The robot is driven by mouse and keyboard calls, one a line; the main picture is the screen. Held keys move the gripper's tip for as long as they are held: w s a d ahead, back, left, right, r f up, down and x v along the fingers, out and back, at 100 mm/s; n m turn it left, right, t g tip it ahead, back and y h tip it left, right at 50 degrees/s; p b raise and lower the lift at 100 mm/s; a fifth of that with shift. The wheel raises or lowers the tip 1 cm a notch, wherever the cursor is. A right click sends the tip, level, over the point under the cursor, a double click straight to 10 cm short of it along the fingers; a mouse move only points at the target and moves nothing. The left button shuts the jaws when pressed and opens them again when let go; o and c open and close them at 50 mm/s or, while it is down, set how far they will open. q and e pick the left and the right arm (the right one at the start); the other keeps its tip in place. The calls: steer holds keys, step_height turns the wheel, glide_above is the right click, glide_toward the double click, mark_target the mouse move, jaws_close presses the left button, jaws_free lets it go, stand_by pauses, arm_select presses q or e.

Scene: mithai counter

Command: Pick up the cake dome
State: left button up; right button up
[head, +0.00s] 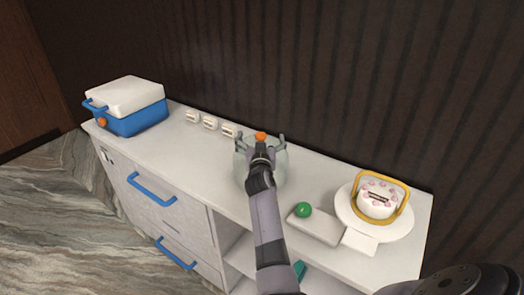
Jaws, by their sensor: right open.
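The cake dome (276,172) is a clear, pale glass dome standing on the white counter, near its back edge. An orange knob (260,135) shows at its top. My right gripper (260,139) is over the dome, open, with one finger on each side of the knob. I cannot tell whether the fingers touch the knob or the glass. My arm hides the front middle of the dome. My left gripper is not in view.
A blue cooler box with a white lid (130,104) stands at the left, with small white cards (209,122) beside it. Right of the dome are a green ball (303,210), a white block (315,228) and a cake (377,199) within a yellow loop on a white plate (345,213). A dark wall stands behind.

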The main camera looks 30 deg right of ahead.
steer(key=shift+s+a+f, duration=0.1)
steer(key=shift+s+a, duration=0.05)
steer(key=shift+a, duration=0.05)
steer(key=shift+s+a+r, duration=0.15)
steer(key=shift+a+r, duration=0.05)
steer(key=c, duration=0.4)
steer(key=shift+c, duration=0.8)
steer(key=c, duration=0.9)
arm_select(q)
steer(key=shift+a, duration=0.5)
arm_select(e)
steer(key=shift+f, duration=0.2)
jaws_close()
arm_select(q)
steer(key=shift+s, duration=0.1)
